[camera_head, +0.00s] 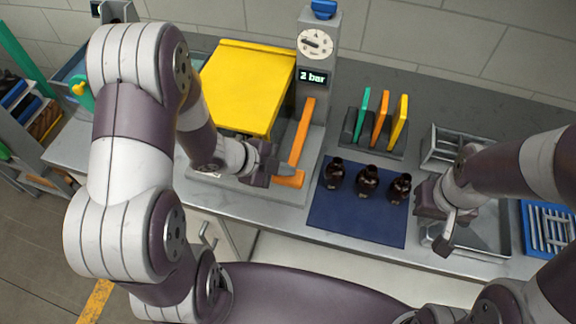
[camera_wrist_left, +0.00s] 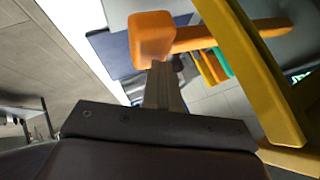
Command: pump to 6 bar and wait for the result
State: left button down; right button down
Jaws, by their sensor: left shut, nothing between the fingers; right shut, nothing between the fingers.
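The test machine has a yellow lid (camera_head: 247,84), a grey column (camera_head: 317,66) with a round dial (camera_head: 315,42), and a display (camera_head: 313,77) reading 2 bar. Its orange lever (camera_head: 301,133) slants down to an orange block-shaped handle (camera_head: 289,179), which also shows close up in the left wrist view (camera_wrist_left: 152,36). My left gripper (camera_head: 274,176) is shut and empty, its tips at the handle; I cannot tell whether they touch. The left wrist view shows its fingers (camera_wrist_left: 160,70) just below the handle. My right gripper (camera_head: 444,232) is shut and empty over the metal tray on the right.
Three dark amber bottles (camera_head: 367,182) stand on a blue mat (camera_head: 355,222). Behind them a rack (camera_head: 359,140) holds green, orange and yellow upright pieces. A metal tray (camera_head: 490,236) and a blue basket (camera_head: 547,228) are at the right. A shelf with bins stands far left.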

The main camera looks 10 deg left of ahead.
pick_arm(q)
jog(key=shift+f+b, duration=0.75)
jog(key=shift+f, duration=0.2)
dwell(0.6)
dwell(0.5)
jog(key=shift+r+p, duration=3.15)
jog(key=shift+p, duration=0.05)
notch_tip(320, 180, up, 5)
jog(key=p, duration=0.5)
